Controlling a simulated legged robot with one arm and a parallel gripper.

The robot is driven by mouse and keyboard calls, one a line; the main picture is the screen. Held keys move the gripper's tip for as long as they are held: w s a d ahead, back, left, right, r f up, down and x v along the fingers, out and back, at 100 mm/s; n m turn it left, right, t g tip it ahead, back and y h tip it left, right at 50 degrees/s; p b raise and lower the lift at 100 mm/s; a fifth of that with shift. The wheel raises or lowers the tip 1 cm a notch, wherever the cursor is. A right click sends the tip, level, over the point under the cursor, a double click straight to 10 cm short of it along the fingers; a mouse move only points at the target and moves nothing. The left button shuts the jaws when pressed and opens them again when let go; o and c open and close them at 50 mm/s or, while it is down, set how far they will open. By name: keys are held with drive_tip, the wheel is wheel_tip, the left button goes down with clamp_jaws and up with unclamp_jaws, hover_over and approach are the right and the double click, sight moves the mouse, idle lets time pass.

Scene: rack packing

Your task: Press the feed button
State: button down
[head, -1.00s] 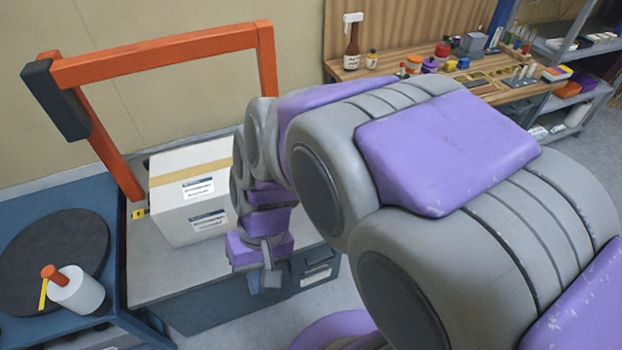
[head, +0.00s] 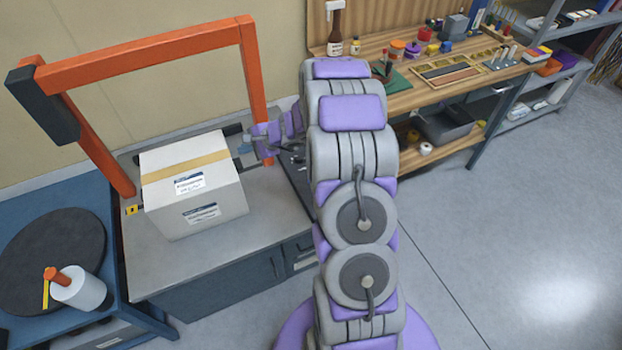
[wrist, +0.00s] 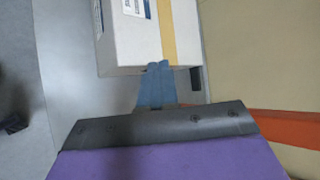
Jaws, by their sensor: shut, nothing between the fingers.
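I cannot make out a feed button in either view. The orange arch frame (head: 150,52) stands over the grey-topped machine table (head: 165,262). My gripper (head: 247,142) is at the right post of the arch, behind the right side of the taped white box (head: 195,205). In the wrist view my gripper (wrist: 157,66) has its blue-grey fingers together and empty, pointing at the box (wrist: 125,50). Whether the fingertips touch the box is unclear. A small yellow-and-black tag (head: 131,210) sits on the table's left edge.
A blue stand with a dark round plate (head: 50,255) and a white orange-topped cylinder (head: 80,288) is at the left. A wooden workbench (head: 400,95) with small items stands at the back right. The floor at right is clear.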

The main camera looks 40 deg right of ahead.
drive_tip(key=s+d+f+m+h, duration=0.1)
drive_tip(key=d+f+m+h, duration=0.1)
drive_tip(key=d+f, duration=0.4)
drive_tip(key=s+d+f+m+h+p, duration=0.1)
drive_tip(key=d+f+m, duration=0.3)
drive_tip(key=d, duration=0.5)
drive_tip(key=s+d+f+m+h+p, duration=0.1)
drive_tip(key=s+d+f+m+h, duration=0.1)
drive_tip(key=d+f, duration=0.5)
drive_tip(key=shift+d+f+m+h, duration=0.25)
drive_tip(key=shift+f+m+h, duration=0.45)
drive_tip(key=shift+m, duration=0.1)
drive_tip(key=shift+f, duration=0.15)
drive_tip(key=shift+f+b, duration=0.9)
drive_tip(key=shift+f, duration=3.35)
drive_tip(key=shift+f, duration=0.1)
drive_tip(key=shift+f, duration=0.25)
